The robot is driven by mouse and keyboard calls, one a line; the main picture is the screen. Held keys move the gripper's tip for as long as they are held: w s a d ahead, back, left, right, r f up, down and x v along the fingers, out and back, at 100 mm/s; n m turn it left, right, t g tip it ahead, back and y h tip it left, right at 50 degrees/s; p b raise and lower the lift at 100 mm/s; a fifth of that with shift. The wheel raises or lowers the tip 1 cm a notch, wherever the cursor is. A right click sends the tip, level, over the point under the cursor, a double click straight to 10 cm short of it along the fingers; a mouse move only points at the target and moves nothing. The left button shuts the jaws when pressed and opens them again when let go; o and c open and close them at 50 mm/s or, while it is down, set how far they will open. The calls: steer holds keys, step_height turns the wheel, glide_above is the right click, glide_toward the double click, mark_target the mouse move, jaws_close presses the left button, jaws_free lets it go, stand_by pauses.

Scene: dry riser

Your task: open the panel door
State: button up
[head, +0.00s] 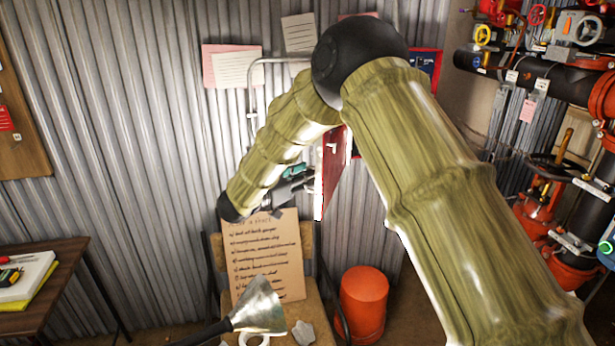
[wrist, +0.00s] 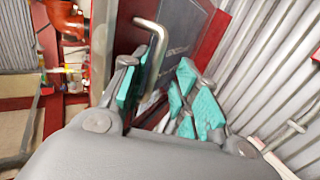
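The red panel door (head: 331,172) stands out from the corrugated wall at an angle, seen nearly edge-on in the head view; my arm hides part of it and its cabinet (head: 425,62). In the wrist view a red-framed door with a grey plate (wrist: 182,35) is close ahead. A bent metal handle (wrist: 155,42) stands out in front of it. My gripper (wrist: 160,98) is open, its teal-padded fingers apart, with the handle's lower end near the gap between them. I cannot tell whether they touch it. The gripper (head: 300,185) also shows left of the door in the head view.
A chair with a handwritten cardboard sign (head: 265,255) stands below the gripper. An orange bucket (head: 363,302) is on the floor beside it. A desk (head: 45,280) is at the left. Pipes and valves (head: 545,75) fill the right side.

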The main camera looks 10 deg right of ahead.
steer(key=shift+r, duration=0.45)
steer(key=f+v, duration=0.1)
steer(key=v, duration=1.1)
steer(key=shift+w, duration=0.1)
